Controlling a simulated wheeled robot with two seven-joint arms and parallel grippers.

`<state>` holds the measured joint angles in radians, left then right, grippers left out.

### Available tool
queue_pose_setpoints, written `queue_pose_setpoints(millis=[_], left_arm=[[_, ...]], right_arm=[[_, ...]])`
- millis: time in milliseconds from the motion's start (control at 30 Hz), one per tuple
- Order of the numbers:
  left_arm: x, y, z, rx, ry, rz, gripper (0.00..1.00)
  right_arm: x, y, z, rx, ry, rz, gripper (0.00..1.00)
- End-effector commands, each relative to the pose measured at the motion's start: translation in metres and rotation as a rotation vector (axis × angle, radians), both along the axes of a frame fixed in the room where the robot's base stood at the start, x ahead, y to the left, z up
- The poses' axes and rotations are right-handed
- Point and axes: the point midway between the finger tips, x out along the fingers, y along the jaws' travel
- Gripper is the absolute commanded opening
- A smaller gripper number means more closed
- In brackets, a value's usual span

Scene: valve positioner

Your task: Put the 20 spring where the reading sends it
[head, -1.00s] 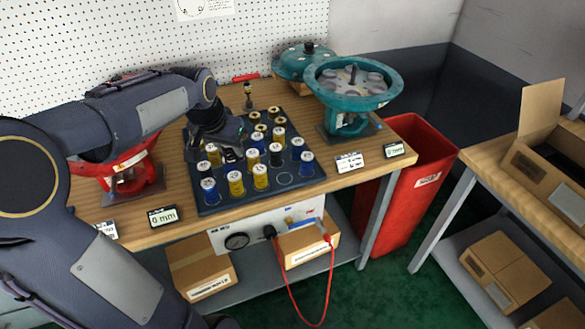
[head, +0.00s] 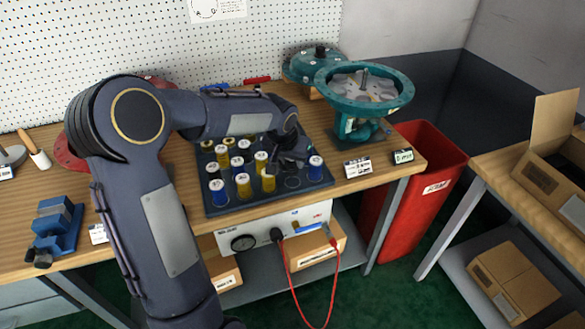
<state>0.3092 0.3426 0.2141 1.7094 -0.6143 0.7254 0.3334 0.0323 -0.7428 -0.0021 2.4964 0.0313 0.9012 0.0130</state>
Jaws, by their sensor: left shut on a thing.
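A dark tray (head: 216,209) on the bench holds several blue and yellow springs with white tops. A yellow spring (head: 243,186) and a blue spring (head: 219,192) stand in its front row. Their numbers are too small to read, so I cannot tell which is the 20. An empty round place (head: 292,183) shows in the front row, left of another blue spring (head: 316,168). My left gripper (head: 281,163) is low over the tray's right part, shut on what seems to be a spring, mostly hidden by the jaws. My right gripper is out of view.
A teal valve housing (head: 365,90) stands open at the back right, with a teal cover (head: 305,66) behind it. A small display (head: 403,156) and a label card (head: 357,167) sit at the right front edge. A blue vise (head: 56,225) is at left.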

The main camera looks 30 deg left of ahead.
Motion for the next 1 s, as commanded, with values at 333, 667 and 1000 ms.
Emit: queue_pose_setpoints(millis=[333, 667, 1000], left_arm=[[0.002, -0.001, -0.034, 0.0, 0.001, 0.0, 0.07], [0.002, -0.002, -0.036, 0.0, 0.001, -0.001, 0.41], [0.002, -0.002, -0.036, 0.0, 0.002, -0.001, 0.53]], right_arm=[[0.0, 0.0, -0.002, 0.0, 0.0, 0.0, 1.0], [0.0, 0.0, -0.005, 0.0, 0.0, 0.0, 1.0], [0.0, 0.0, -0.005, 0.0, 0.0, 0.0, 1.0]])
